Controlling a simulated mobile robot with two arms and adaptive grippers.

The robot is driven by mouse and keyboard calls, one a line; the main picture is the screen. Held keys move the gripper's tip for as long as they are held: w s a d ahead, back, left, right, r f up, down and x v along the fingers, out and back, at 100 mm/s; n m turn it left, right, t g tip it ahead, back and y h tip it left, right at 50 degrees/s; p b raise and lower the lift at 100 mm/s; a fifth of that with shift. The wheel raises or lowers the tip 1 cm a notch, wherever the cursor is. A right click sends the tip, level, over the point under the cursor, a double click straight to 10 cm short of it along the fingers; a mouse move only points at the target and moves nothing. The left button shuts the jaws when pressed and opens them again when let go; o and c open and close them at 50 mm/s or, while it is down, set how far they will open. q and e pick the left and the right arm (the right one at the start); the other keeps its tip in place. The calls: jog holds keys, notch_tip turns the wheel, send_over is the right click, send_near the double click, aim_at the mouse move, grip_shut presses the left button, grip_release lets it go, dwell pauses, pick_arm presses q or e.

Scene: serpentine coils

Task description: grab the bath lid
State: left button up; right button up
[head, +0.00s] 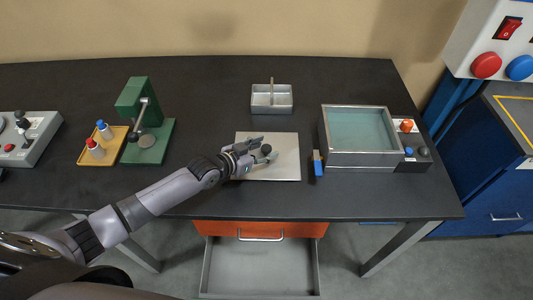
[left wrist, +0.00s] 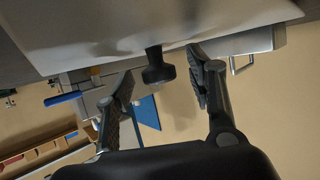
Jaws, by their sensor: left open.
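The bath lid (head: 286,171) is a pale square plate with a dark round knob (head: 266,149), lying on the dark bench left of the bath. In the left wrist view the lid's pale surface (left wrist: 110,28) fills the top, and the knob (left wrist: 157,68) sticks out from it. My left gripper (head: 262,150) is over the lid, its fingers on either side of the knob. In the left wrist view the fingers (left wrist: 162,74) are apart, with gaps to the knob on both sides. My right gripper is not in view.
The open water bath (head: 325,142) stands right of the lid, with a control box (head: 412,154) beside it. A small blue item (head: 318,163) lies between lid and bath. A metal caddy (head: 271,108) stands behind. A green press (head: 138,97) is left. An open drawer (head: 208,270) is below the bench.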

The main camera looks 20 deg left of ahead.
pick_arm(q)
jog(key=shift+s, duration=0.1)
grip_shut()
dwell(0.5)
jog(key=shift+r, duration=0.1)
